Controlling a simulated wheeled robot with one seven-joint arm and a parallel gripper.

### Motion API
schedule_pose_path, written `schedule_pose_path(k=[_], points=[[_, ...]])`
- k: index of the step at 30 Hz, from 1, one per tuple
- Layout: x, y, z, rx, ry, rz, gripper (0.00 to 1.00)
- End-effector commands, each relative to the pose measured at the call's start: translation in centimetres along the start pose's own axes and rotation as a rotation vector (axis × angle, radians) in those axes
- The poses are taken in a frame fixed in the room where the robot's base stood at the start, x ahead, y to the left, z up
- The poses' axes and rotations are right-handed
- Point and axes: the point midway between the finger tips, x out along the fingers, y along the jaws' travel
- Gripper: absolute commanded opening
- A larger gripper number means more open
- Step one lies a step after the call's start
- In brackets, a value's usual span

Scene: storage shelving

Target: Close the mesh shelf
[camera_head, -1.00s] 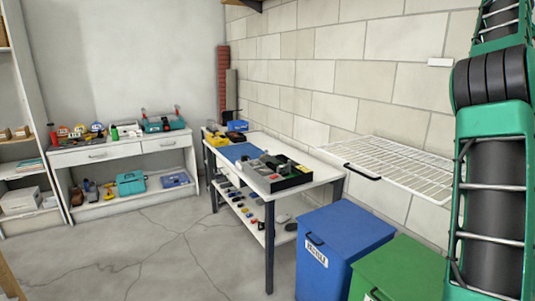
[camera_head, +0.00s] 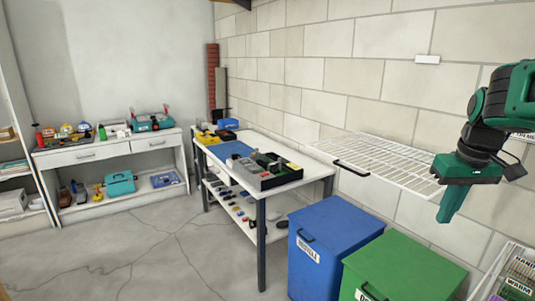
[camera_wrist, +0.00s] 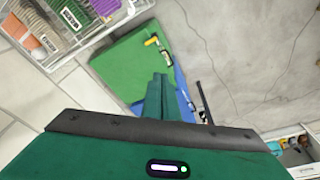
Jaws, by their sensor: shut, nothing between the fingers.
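The mesh shelf (camera_head: 385,155) is a white wire rack standing out flat from the block wall at the right in the head view. A black handle (camera_head: 351,168) is on its front left edge. My gripper (camera_head: 447,212) is green and shut with nothing in it. It points down at the right end of the shelf and overlaps that end in the picture. I cannot tell whether it touches the wire. In the wrist view my shut fingers (camera_wrist: 158,95) show over the bins, and the mesh is not clearly visible there.
A blue bin (camera_head: 335,220) and a green bin (camera_head: 415,265) stand below the shelf. A wire basket (camera_head: 508,282) with labelled items is at the lower right. A white workbench (camera_head: 300,185) with tools is to the left. The floor at left is clear.

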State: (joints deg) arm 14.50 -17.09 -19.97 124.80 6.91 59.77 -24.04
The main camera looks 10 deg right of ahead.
Motion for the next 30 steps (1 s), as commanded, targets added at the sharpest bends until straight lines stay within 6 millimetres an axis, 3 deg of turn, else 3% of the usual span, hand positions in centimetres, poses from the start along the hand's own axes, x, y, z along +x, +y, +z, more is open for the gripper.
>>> schedule_pose_path(k=[1, 6, 11, 14, 15, 20, 23, 26, 30], points=[[1.2, -1.8, 2.7, 0.035, -0.031, -0.016, 0.0], [4.5, -5.8, 10.5, 0.169, -0.128, -0.027, 0.0], [6.3, -7.6, 15.1, 0.245, -0.183, -0.014, 0.0], [6.8, -8.0, 16.2, 0.265, -0.197, -0.008, 0.21], [6.8, -8.0, 16.4, 0.268, -0.199, -0.007, 0.28], [6.9, -8.0, 16.3, 0.269, -0.198, -0.003, 0.28], [7.2, -7.5, 15.1, 0.256, -0.182, 0.029, 0.28], [7.9, -6.2, 12.4, 0.224, -0.141, 0.107, 0.28], [9.0, -4.3, 6.6, 0.127, -0.042, 0.274, 0.28]])
